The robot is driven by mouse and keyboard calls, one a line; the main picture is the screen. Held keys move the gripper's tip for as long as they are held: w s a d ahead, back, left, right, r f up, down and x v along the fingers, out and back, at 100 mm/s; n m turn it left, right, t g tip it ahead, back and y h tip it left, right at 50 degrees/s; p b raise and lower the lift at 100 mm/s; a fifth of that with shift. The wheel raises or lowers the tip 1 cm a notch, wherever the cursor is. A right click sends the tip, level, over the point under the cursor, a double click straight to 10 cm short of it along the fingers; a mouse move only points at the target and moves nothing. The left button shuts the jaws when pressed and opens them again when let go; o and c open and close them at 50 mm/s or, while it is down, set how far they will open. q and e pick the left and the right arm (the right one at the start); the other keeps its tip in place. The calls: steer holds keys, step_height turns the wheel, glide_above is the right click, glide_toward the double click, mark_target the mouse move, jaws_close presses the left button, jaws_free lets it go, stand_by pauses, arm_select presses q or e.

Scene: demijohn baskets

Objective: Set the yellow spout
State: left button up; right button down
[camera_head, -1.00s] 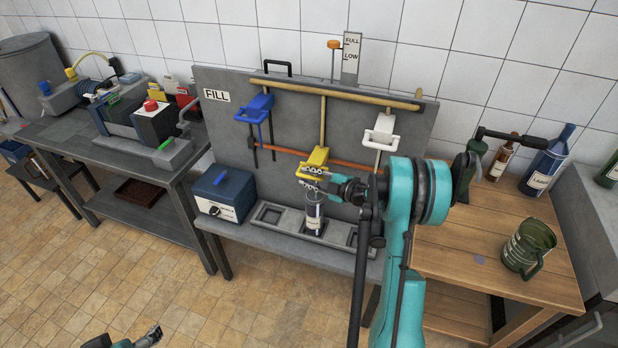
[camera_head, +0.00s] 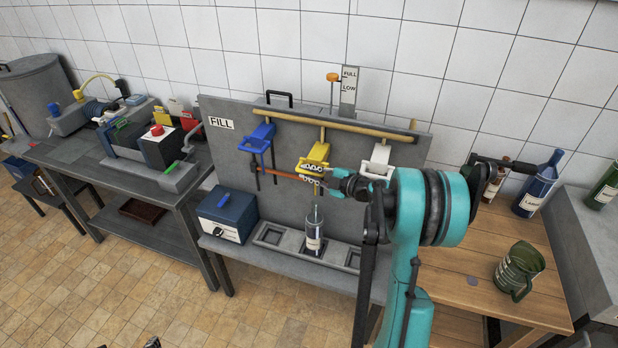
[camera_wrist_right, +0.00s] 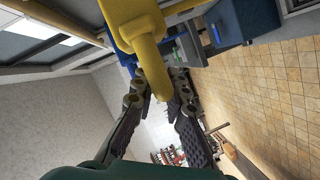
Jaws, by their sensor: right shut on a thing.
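The yellow spout (camera_head: 317,157) hangs below the wooden rail on the grey FILL panel, between the blue spout (camera_head: 260,138) and the white spout (camera_head: 377,163). It sits slightly lower than the blue one. My right gripper (camera_head: 311,172) is shut on the lower front of the yellow spout. In the right wrist view, the yellow handle (camera_wrist_right: 152,72) runs down between my fingers (camera_wrist_right: 160,100). A clear labelled bottle (camera_head: 314,238) stands upright below; whether the spout's thin tube enters its neck is unclear. Only a sliver of my left gripper (camera_head: 152,342) shows at the bottom edge.
A blue box (camera_head: 227,215) stands left on the panel's bench, beside the recessed tray (camera_head: 268,236). A FULL/LOW gauge (camera_head: 348,90) rises behind. The wooden table (camera_head: 450,260) at right holds a green jug (camera_head: 519,270) and bottles.

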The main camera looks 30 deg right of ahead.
steer(key=c, duration=1.5)
jaws_free()
steer(key=shift+c, duration=0.2)
steer(key=shift+s, duration=0.1)
steer(key=v, duration=0.7)
steer(key=shift+s, duration=0.15)
